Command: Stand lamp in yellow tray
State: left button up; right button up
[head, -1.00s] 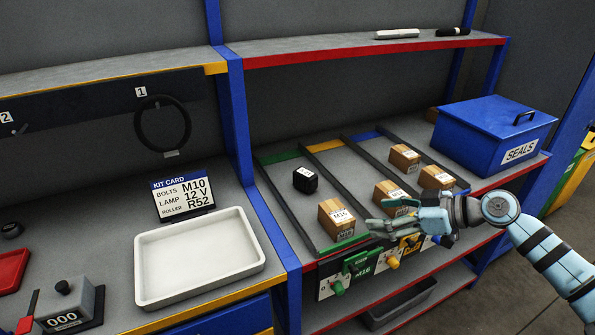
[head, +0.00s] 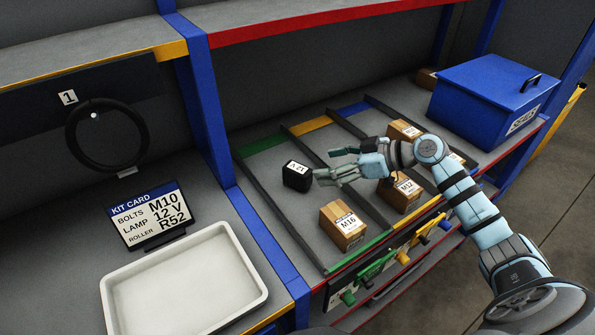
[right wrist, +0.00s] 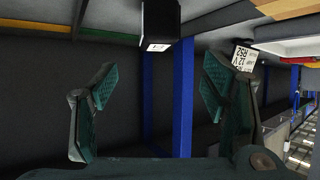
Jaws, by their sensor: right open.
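A small black box-shaped lamp (head: 297,176) with a white label stands on the shelf in the lane with the green back strip. It also shows at the top of the right wrist view (right wrist: 160,22), between and beyond the fingers. My right gripper (head: 324,164) is open and empty, just right of the lamp, its fingers pointing at it. No contact shows. The only tray I see is off-white (head: 258,300), on the left bench; I see no yellow tray. My left gripper is out of view.
Cardboard boxes (head: 342,228) stand in the lanes near and under my right arm. Dark lane dividers (head: 270,213) run front to back. A blue lidded box (head: 487,100) stands right. A blue post (head: 205,110) rises between lamp and tray. A kit card (head: 150,213) stands behind the tray.

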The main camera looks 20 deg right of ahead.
aim_at(299, 168)
jog(key=p+x, duration=0.1)
jog(key=x, duration=0.8)
jog(key=shift+w+f, duration=0.1)
jog(key=shift+w, duration=0.3)
jog(key=shift+w+a+f, duration=0.15)
jog(key=shift+a+f, duration=0.05)
grip_shut()
